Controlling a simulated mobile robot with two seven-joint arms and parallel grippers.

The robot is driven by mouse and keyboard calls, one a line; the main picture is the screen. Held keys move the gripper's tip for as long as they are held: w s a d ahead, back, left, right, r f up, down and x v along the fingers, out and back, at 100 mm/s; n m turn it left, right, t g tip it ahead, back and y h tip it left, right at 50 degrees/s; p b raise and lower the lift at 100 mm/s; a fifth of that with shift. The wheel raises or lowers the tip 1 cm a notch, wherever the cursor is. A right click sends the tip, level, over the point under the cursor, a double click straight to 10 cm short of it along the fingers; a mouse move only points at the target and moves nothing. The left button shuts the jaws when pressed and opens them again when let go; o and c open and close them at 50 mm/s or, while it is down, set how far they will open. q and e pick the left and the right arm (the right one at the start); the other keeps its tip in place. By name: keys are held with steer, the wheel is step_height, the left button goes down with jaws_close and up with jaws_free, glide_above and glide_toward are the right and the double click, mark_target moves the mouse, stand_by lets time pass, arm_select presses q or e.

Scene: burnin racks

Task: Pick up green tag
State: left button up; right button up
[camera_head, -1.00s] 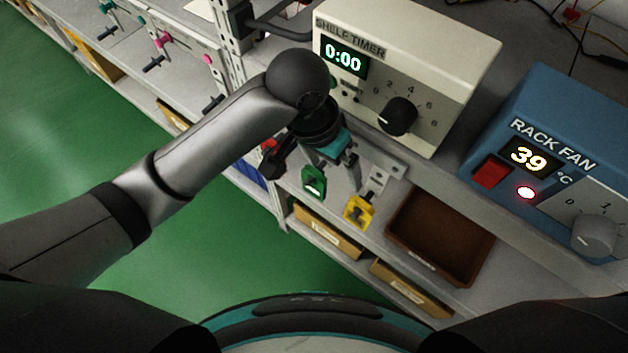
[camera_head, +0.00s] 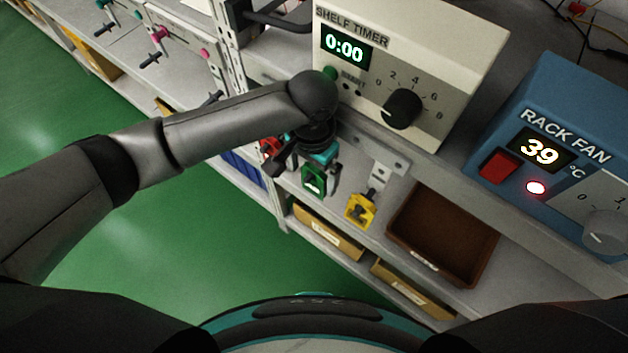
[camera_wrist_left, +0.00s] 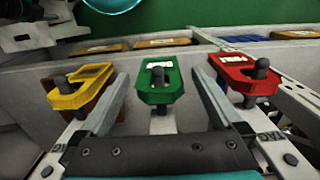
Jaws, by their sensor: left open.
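The green tag (camera_head: 313,180) hangs on a peg at the front of the shelf, between a red tag (camera_head: 270,146) and a yellow tag (camera_head: 360,210). In the left wrist view the green tag (camera_wrist_left: 160,82) is in the middle, with a dark peg tip through its opening. My left gripper (camera_head: 316,184) is at the green tag in the head view. In the left wrist view its two fingers (camera_wrist_left: 160,88) are apart, one on each side of the green tag, with visible gaps. The yellow tag (camera_wrist_left: 80,88) and red tag (camera_wrist_left: 243,76) lie outside the fingers. My right gripper is not in view.
A brown tray (camera_head: 440,235) sits on the shelf to the right. The cream shelf timer (camera_head: 450,50) stands behind my left gripper, and the blue rack fan box (camera_head: 560,110) is farther right. Labelled bins (camera_head: 325,232) are below. The green floor is clear.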

mark_target(313, 193)
arm_select(q)
step_height(313, 193, down, 6)
steer(key=shift+r+b, duration=0.15)
steer(key=shift+b, duration=0.45)
steer(key=c, duration=1.4)
steer(key=shift+r, duration=0.15)
steer(key=shift+r, duration=0.65)
steer(key=s+a+r+p, duration=0.1)
steer(key=s+a+p, duration=0.3)
steer(key=s+a, duration=0.6)
steer(key=shift+s+a, duration=0.25)
steer(key=shift+s, duration=2.05)
steer(key=shift+r+p, duration=0.1)
steer(key=shift+p, duration=0.2)
